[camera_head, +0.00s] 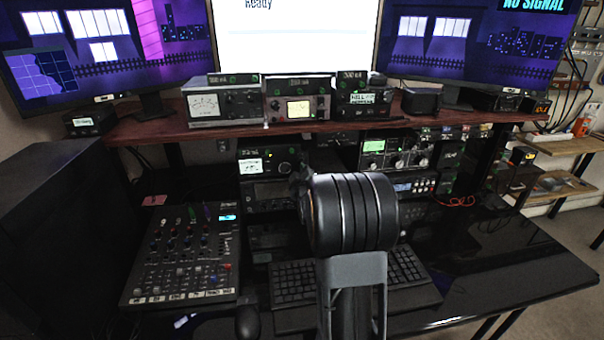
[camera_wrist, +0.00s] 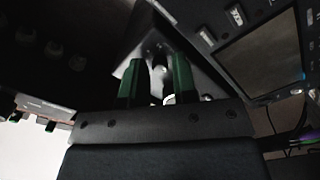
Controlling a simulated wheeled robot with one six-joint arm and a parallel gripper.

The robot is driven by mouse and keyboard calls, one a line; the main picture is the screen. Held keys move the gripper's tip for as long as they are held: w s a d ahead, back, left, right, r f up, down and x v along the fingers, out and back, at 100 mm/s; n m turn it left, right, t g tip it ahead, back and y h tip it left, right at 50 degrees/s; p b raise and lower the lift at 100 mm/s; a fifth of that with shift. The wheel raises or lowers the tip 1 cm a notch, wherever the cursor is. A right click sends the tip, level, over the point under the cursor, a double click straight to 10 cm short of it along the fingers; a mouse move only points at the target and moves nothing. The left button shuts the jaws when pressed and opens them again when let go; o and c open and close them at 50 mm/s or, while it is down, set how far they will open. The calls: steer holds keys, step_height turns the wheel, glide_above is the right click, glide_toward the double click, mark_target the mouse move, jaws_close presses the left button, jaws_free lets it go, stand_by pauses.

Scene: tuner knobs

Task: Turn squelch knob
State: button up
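My gripper (camera_wrist: 157,68) shows in the wrist view as two green fingers set apart, with a visible gap between them. A small knob-like part (camera_wrist: 159,58) with bright highlights lies between or just beyond the fingertips, on a grey panel (camera_wrist: 205,85). I see no finger clearly touching it. No label marks it as the squelch knob. In the head view my arm covers the middle of the desk and hides my fingers and part of the radios behind them. A small radio with a lit meter (camera_head: 270,163) and a radio with a green display (camera_head: 395,152) show there.
A mixer (camera_head: 183,255) stands at the left of the desk, with a keyboard (camera_head: 293,284) beside it. A red-brown shelf (camera_head: 160,131) above bears several radios below the monitors. A dark screen (camera_wrist: 262,62) is close at the right in the wrist view. The desk's right side (camera_head: 510,260) is clear.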

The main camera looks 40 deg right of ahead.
jaws_close()
steer(key=m+b, duration=0.5)
steer(key=b, duration=0.1)
stand_by(0.3)
jaws_free()
